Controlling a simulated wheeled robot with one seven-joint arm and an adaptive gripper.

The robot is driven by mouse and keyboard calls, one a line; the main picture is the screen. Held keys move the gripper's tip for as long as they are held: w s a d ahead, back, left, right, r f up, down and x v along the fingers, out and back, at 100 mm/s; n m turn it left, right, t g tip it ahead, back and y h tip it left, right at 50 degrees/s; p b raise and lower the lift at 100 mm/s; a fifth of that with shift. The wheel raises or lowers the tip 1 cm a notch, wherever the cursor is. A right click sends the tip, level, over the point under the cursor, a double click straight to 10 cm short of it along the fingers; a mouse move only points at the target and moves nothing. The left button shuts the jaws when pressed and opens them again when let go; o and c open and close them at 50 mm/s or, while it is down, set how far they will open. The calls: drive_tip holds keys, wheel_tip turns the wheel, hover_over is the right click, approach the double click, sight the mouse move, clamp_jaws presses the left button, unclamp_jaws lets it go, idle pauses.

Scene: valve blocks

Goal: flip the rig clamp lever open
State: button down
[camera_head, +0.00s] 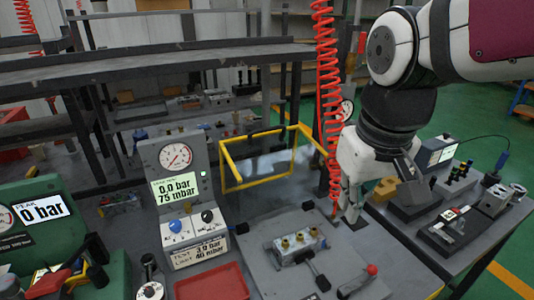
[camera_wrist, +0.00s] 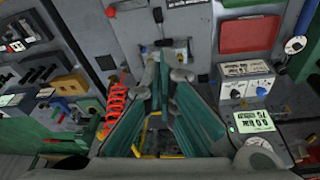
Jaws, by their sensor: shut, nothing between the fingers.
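The test rig's grey plate (camera_head: 265,275) carries a metal valve block (camera_head: 297,245) with brass fittings. A lever with a black grip (camera_head: 322,283) reaches forward from the block. A lever with a red ball knob (camera_head: 371,269) lies at the plate's front right; the knob also shows at the top left of the wrist view (camera_wrist: 110,12). I cannot tell for certain which is the clamp lever. My gripper (camera_head: 348,218) is shut and empty, pointing down behind and right of the block, apart from both levers. In the wrist view its fingertips (camera_wrist: 160,60) are close together.
A gauge console (camera_head: 180,190) stands left of the plate, with a red tray (camera_head: 213,283) in front. A yellow frame (camera_head: 232,172) stands behind. A red coiled hose (camera_head: 325,90) hangs close beside my gripper. A side table (camera_head: 450,230) with fixtures is at right.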

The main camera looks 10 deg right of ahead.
sight(359, 279)
drive_tip(key=w+d+f+g, duration=0.6)
drive_tip(key=w+d+f, duration=0.8)
drive_tip(key=w+f, duration=0.1)
drive_tip(key=shift+w+d+f+y, duration=0.15)
drive_tip(key=shift+d+f+y, duration=0.2)
drive_tip(key=shift+f, duration=0.55)
drive_tip(key=p+x, duration=0.1)
drive_tip(key=x, duration=0.9)
drive_tip(key=shift+f, duration=0.1)
drive_tip(key=s+p, duration=0.1)
drive_tip(key=s, duration=0.2)
drive_tip(key=shift+s+f, duration=0.25)
drive_tip(key=shift+s, duration=0.3)
drive_tip(key=shift+s, duration=0.1)
